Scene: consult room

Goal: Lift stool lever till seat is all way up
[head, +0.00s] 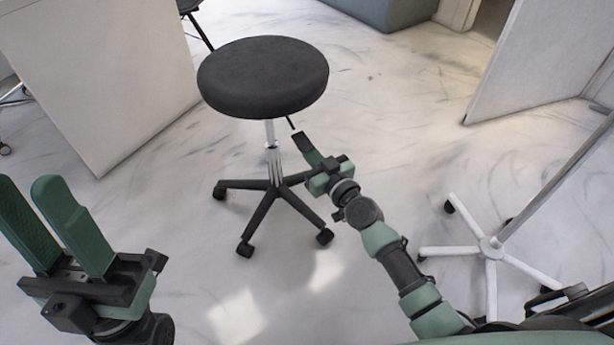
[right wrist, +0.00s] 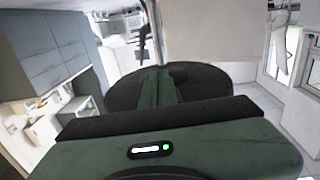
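The stool has a round black seat (head: 263,75) on a silver column (head: 270,135) above a black wheeled base. Its thin dark lever (head: 290,122) shows just below the seat's right front edge. My right gripper (head: 301,140) is below the seat, with its fingertips close to the lever's outer end; I cannot tell if they touch. Its fingers look shut together, with no lever visible between them. In the right wrist view the fingers (right wrist: 160,84) point toward the black seat (right wrist: 203,82). My left gripper (head: 30,182) is open and empty at the lower left, away from the stool.
A white cabinet or desk (head: 95,70) stands left of the stool. A white wheeled stand (head: 490,248) is right of my right arm. A pale door-like panel (head: 540,60) is at the upper right. The marbled floor (head: 390,110) around the stool is mostly clear.

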